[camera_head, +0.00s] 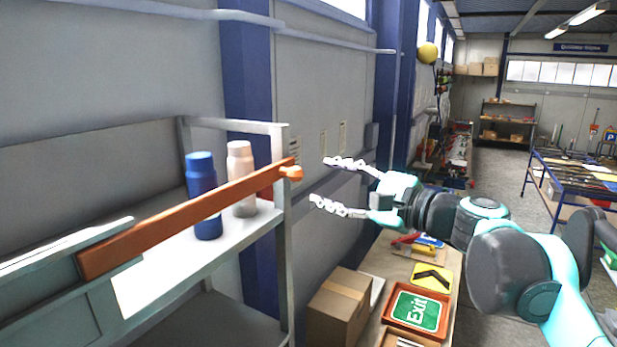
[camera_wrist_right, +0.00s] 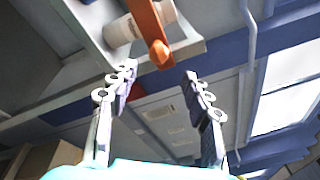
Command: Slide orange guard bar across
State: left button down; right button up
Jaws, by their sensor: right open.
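The orange guard bar (camera_head: 170,231) runs along the front of a grey shelf unit (camera_head: 285,240), from its left part to a rounded knob end near the right post. In the right wrist view the bar's end (camera_wrist_right: 157,45) shows beyond and between the fingers. My right gripper (camera_head: 320,181) is open and empty, just right of the bar's knob, its fingers pointing left toward it. The fingers also show in the right wrist view (camera_wrist_right: 157,73), apart from the bar. My left gripper is not in view.
A blue bottle (camera_head: 201,180) and a pale bottle (camera_head: 240,165) stand on the shelf behind the bar. Below right, a table holds a cardboard box (camera_head: 339,306) and a tray with a green Exit sign (camera_head: 414,311). Open floor lies farther right.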

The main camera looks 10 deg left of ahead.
jog(key=shift+v, duration=1.85)
jog(key=s+d+f+n+g+h+b, duration=0.1)
jog(key=s+f+n+h+b, duration=0.15)
jog(key=f+b, duration=0.7)
jog(key=s+d+f+n+g+h+b, duration=0.1)
jog(key=s+f+n+h+b, duration=0.15)
jog(key=f, duration=1.45)
jog(key=s+d+f+n+h+b, duration=0.1)
jog(key=s+f+b, duration=0.35)
jog(key=f, duration=0.95)
jog(key=s+d+f+n+h+b, duration=0.2)
jog(key=d+f+b, duration=0.3)
jog(key=f, duration=0.8)
jog(key=s+d+f+n+h+b, duration=0.3)
jog(key=f+b, duration=0.6)
jog(key=f, duration=0.5)
jog(key=s+d+f+n+h+b, duration=0.2)
jog(key=d+f+b, duration=0.4)
jog(key=f, duration=0.8)
jog(key=shift+s+d+f+n+g+h+b, duration=0.3)
jog(key=shift+s+d+g+h+b, duration=0.1)
jog(key=shift+s+h+b, duration=0.5)
jog(key=shift+w, duration=0.15)
